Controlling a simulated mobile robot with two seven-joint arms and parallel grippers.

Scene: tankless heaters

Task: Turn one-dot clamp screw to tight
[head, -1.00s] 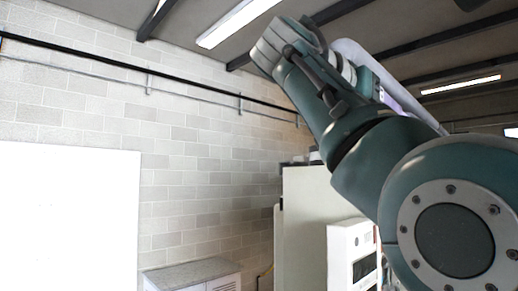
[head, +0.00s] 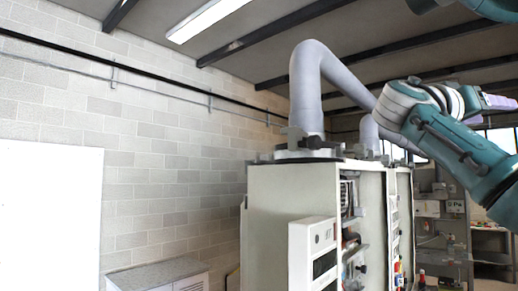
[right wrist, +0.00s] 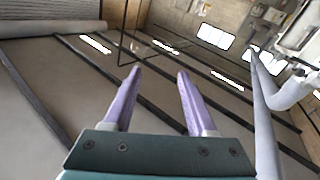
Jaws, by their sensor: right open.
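A tall pale heater cabinet (head: 268,215) stands at the centre right in the head view. A thick grey pipe (head: 306,90) rises from its top and bends over to the right. Grey fittings (head: 308,146) surround the pipe's foot, but I cannot make out a clamp screw or any dots. My right gripper (head: 497,102) is raised at the right, in front of the pipe's far part, with its purple fingers pointing right. In the right wrist view my right gripper (right wrist: 160,72) is open, with nothing between its fingers. My left gripper is not in view.
A white panel (head: 50,215) is against the block wall at the left. A low grey-topped cabinet (head: 155,274) stands left of the heater cabinet. Shelving (head: 440,215) stands at the back right. Pipes (right wrist: 262,115) also show at the right in the right wrist view.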

